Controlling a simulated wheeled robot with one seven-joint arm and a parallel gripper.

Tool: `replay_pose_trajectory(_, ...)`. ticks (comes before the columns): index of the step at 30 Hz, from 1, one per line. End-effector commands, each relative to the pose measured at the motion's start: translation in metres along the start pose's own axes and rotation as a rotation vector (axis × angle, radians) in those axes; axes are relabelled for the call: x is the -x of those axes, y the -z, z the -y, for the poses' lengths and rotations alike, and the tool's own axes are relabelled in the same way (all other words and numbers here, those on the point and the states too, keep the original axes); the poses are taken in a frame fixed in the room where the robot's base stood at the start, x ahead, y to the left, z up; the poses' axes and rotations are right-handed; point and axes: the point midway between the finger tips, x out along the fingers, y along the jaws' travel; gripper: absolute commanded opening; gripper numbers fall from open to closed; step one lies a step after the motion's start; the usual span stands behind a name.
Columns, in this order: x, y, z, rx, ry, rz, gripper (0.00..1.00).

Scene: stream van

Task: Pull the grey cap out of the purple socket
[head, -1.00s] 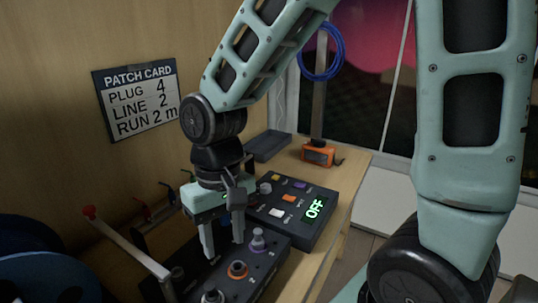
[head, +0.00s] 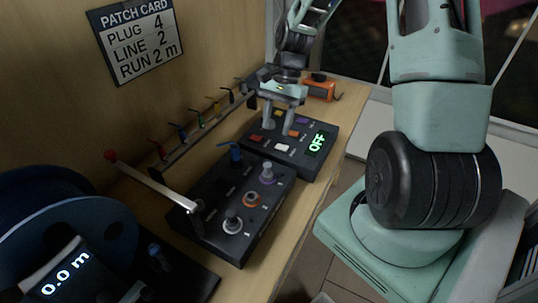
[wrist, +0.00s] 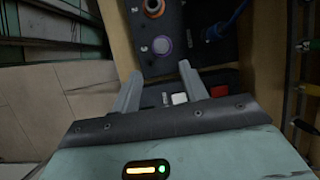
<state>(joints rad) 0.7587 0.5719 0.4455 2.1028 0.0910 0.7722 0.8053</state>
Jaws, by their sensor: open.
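The purple socket (head: 267,180) is at the far end of a row on the dark socket panel (head: 215,250). The grey cap (head: 267,165) appears to sit upright in it. In the wrist view, the purple socket's ring (wrist: 165,55) shows just beyond the fingertips, with the grey cap (wrist: 161,45) in its middle. My gripper (head: 282,126) is open and empty. It is beyond the purple socket, above the button box, apart from the cap. The wrist view also shows its two fingers spread (wrist: 160,71).
The button box (head: 285,164) with a green OFF display stands behind the panel. An orange socket (head: 251,200) and a pale one (head: 232,224) are nearer. A blue plug (head: 236,154) stands left of the purple socket. A red-tipped lever (head: 150,180) crosses the left side.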

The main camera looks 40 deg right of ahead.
Motion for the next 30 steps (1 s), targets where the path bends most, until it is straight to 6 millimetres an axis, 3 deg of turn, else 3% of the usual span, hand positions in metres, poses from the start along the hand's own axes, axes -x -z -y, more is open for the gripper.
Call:
replay_pose_trajectory(12, -0.08, -0.002, 0.0, 0.003, -0.003, 0.005, 0.44)
replay_pose_trajectory(18, -0.111, -0.002, 0.0, 0.004, -0.002, 0.003, 0.44)
replay_pose_trajectory(24, -0.127, -0.001, 0.0, 0.003, 0.0, 0.001, 0.44)
replay_pose_trajectory(30, -0.13, -0.001, 0.0, 0.003, 0.001, -0.001, 0.44)
